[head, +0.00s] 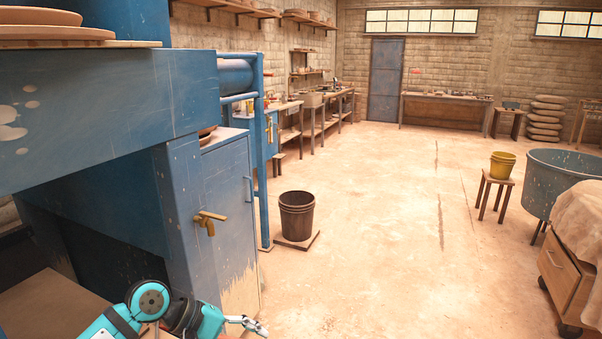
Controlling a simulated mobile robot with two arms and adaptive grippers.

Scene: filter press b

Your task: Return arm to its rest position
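My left arm, teal and dark grey, comes in at the bottom left edge of the head view. Its gripper (256,326) points right, low in the picture, in front of the base of the blue cabinet. The gripper is small and partly cut by the frame, so I cannot tell how far its fingers are apart. I see nothing held in it. My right gripper is not in view.
A blue press frame (110,110) and a blue cabinet (222,200) with a brass valve (208,220) stand close on the left. A brown bucket (297,216) stands beyond. A wooden drawer cart (562,282) and blue tub (556,185) are right. The middle floor is clear.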

